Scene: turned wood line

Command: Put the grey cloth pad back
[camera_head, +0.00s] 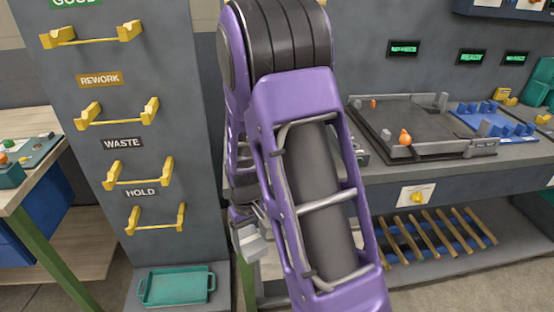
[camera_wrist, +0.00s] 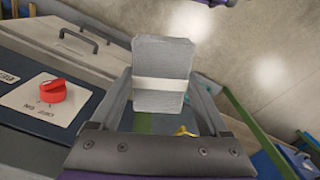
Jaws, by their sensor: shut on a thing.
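The grey cloth pad (camera_wrist: 162,62) is folded, with a pale band across it. In the wrist view it is between the fingers of my gripper (camera_wrist: 163,100), which is shut on it. In the head view my purple arm covers the centre, and a light grey piece, likely the pad (camera_head: 250,243), shows at the arm's lower left. My gripper is mostly hidden behind the arm there. The place the pad belongs to cannot be told from these frames.
A grey panel has yellow brackets (camera_head: 155,218) under labels such as REWORK, WASTE and HOLD. A teal tray (camera_head: 176,287) lies at its foot. At right, a bench holds a dark fixture (camera_head: 425,125); wooden rods (camera_head: 430,238) lie below. A red knob (camera_wrist: 52,91) is left in the wrist view.

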